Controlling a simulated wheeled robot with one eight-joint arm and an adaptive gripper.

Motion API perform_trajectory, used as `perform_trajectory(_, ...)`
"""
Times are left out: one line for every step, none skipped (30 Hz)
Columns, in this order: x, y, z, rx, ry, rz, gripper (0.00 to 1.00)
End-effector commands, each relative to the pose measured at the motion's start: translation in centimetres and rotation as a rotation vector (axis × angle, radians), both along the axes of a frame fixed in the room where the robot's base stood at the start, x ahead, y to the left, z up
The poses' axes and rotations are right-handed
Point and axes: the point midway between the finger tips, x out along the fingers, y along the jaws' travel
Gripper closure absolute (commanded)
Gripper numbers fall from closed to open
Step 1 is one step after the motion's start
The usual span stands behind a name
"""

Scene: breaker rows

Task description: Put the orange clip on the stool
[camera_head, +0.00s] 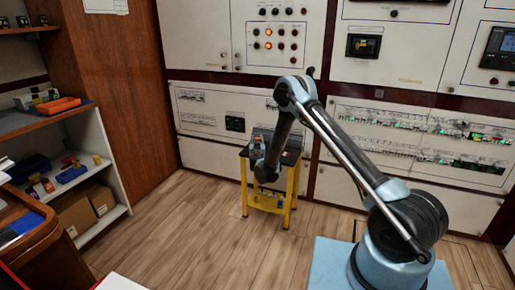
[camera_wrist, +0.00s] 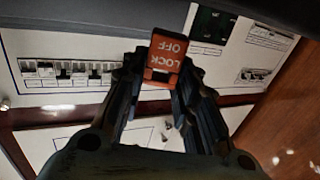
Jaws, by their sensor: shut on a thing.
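The orange clip (camera_wrist: 163,60), with a "LOCK OFF" label that appears upside down, is between the fingertips of my gripper (camera_wrist: 157,80) in the wrist view. The fingers are shut on it. The stool (camera_head: 292,158) has a dark top and yellow legs and stands on the wood floor before the panels in the head view. My arm reaches down in front of the stool and covers part of it. My fingers and the clip cannot be made out in the head view, so their height over the stool top is unclear.
A small grey object (camera_head: 259,143) shows at the stool's left side. Breaker panels (camera_head: 400,140) line the wall behind. A shelf (camera_head: 60,125) with an orange tray (camera_head: 59,105) and boxes stands at left. The floor (camera_head: 185,230) left of the stool is clear.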

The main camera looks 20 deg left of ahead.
Motion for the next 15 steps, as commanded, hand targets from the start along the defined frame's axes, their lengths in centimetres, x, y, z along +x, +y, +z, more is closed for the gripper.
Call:
perform_trajectory(0.0, 0.0, -0.7, 0.0, 0.0, 0.0, 0.94)
perform_trajectory(0.0, 0.0, -1.1, 0.0, 0.0, 0.0, 0.94)
perform_trajectory(0.1, 0.0, -1.7, 0.0, 0.0, -0.001, 0.94)
perform_trajectory(0.1, 0.0, -2.0, 0.0, 0.0, -0.001, 0.94)
perform_trajectory(0.1, 0.0, -2.3, 0.0, 0.0, -0.001, 0.94)
perform_trajectory(0.0, -0.1, -2.7, 0.0, 0.0, -0.001, 0.94)
perform_trajectory(0.0, -0.1, -2.8, 0.0, 0.0, -0.001, 0.94)
perform_trajectory(0.0, -0.1, -3.0, 0.0, 0.0, -0.001, 0.94)
perform_trajectory(0.0, -0.1, -3.0, 0.0, 0.0, -0.001, 0.94)
perform_trajectory(0.0, -0.1, -3.0, 0.0, 0.0, -0.001, 0.94)
perform_trajectory(0.0, -0.1, -3.0, 0.0, 0.0, -0.001, 0.94)
perform_trajectory(0.0, -0.1, -3.0, 0.0, 0.0, -0.001, 0.94)
perform_trajectory(0.0, -0.1, -3.0, 0.0, 0.0, -0.001, 0.94)
perform_trajectory(0.0, -0.1, -3.0, 0.0, 0.0, -0.001, 0.94)
perform_trajectory(0.0, -0.1, -3.0, 0.0, 0.0, -0.001, 0.94)
